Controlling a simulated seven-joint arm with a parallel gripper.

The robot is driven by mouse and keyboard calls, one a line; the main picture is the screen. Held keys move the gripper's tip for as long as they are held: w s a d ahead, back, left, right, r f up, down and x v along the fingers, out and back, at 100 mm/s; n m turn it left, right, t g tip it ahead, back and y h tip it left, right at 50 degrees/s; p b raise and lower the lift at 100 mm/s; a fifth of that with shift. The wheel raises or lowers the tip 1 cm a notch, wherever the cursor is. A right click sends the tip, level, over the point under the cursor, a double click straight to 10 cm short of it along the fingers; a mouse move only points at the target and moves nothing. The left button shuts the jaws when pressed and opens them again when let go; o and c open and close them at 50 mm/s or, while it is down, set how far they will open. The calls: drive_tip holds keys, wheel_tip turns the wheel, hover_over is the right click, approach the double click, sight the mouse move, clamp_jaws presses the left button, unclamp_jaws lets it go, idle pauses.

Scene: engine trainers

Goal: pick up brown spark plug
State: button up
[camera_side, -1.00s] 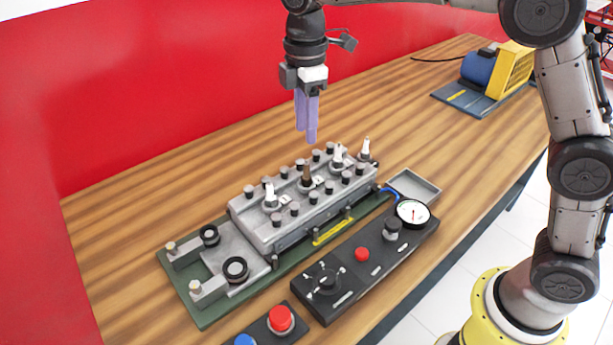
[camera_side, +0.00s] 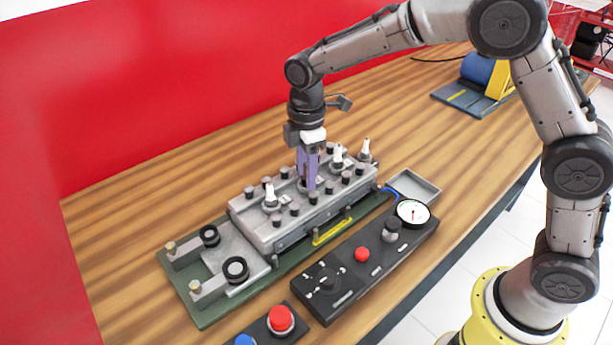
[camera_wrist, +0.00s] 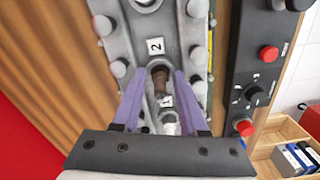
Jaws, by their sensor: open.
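The brown spark plug (camera_wrist: 160,82) stands in a well of the grey engine head (camera_wrist: 117,45), beside a label "2" in the wrist view. My gripper (camera_wrist: 160,73) is open, with one purple finger on each side of the brown plug. No firm contact can be made out. In the side view my gripper (camera_side: 310,188) points straight down over the middle of the engine head (camera_side: 258,230), and its fingers mostly hide the brown plug.
White spark plugs stand on the head to the left (camera_side: 270,196) and right (camera_side: 338,156) of my gripper, with another farther right (camera_side: 366,151). Dark studs line the head. A control panel with a gauge (camera_side: 412,212) lies in front.

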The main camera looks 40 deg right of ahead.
clamp_jaws()
drive_tip(key=shift+r, duration=0.1)
idle(0.3)
drive_tip(key=shift+r, duration=0.55)
wheel_tip(320, 180, up, 2)
drive_tip(key=shift+r, duration=0.2)
drive_tip(key=s+d+r, duration=0.4)
drive_tip(key=s+r, duration=0.8)
drive_tip(key=s, duration=0.1)
drive_tip(key=shift+s+r, duration=0.2)
